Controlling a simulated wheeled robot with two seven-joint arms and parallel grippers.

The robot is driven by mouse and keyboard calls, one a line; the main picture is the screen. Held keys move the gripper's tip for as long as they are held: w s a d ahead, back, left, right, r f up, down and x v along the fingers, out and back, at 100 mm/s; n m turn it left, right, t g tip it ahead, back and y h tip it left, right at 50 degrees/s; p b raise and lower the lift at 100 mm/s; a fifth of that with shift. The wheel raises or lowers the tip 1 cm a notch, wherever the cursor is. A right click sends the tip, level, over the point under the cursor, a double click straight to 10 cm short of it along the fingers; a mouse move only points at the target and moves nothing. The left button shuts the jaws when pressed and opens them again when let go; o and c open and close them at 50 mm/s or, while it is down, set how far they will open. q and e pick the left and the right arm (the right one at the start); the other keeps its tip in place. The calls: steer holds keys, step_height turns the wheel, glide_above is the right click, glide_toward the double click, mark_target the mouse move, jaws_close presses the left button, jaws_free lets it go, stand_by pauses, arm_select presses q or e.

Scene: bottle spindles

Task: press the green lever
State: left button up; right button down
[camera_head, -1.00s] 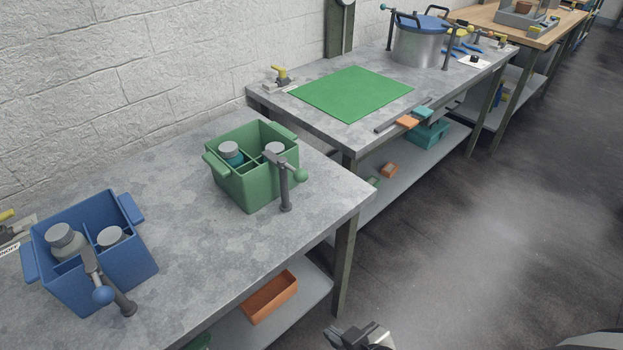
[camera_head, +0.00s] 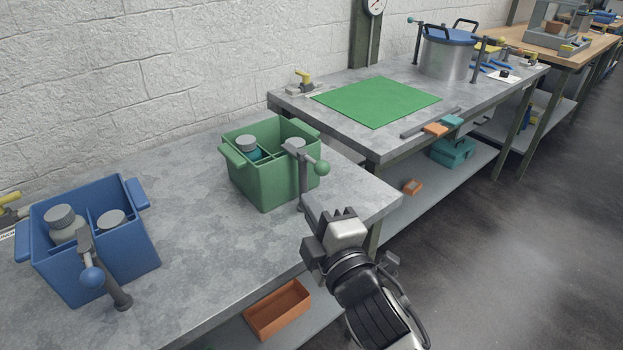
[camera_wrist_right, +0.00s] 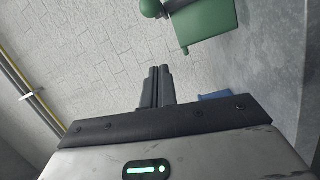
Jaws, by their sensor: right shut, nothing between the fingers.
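The green lever (camera_head: 321,167) is a dark upright post with a short arm ending in a green ball, in front of the green crate (camera_head: 268,183). In the right wrist view, its green ball (camera_wrist_right: 151,8) shows at the top edge beside the green crate (camera_wrist_right: 208,24). My right gripper (camera_head: 308,205) is shut and empty, near the foot of the post and below the ball. In the head view it overlaps the lower post, so contact there is unclear. Its closed fingers (camera_wrist_right: 161,86) point toward the crate in the wrist view. My left gripper is not in view.
A blue crate (camera_head: 130,246) with bottles and a blue-balled lever (camera_head: 93,278) stand at the left of the grey table (camera_head: 200,245). Bottles sit in the green crate. A green mat (camera_head: 377,101) and a pot (camera_head: 446,60) are on the table behind. An orange bin (camera_head: 278,310) is below.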

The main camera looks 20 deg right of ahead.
steer(key=p, duration=0.1)
glide_toward(304, 156)
steer(key=w+a+r, duration=0.2)
steer(key=w+a, duration=0.2)
steer(key=a, duration=0.1)
arm_select(q)
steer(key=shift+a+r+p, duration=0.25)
steer(key=shift+p, duration=0.2)
arm_select(e)
steer(key=d, duration=0.1)
steer(key=d+f, duration=0.1)
steer(key=d, duration=0.1)
steer(key=shift+s+d, duration=0.25)
steer(key=shift+d, duration=0.05)
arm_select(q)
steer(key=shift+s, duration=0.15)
arm_select(e)
steer(key=shift+w+d, duration=0.1)
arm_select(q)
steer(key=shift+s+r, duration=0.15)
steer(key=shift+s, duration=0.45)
arm_select(e)
steer(key=shift+d+n+y, duration=0.2)
steer(key=shift+n+y, duration=0.2)
steer(key=shift+y, duration=0.3)
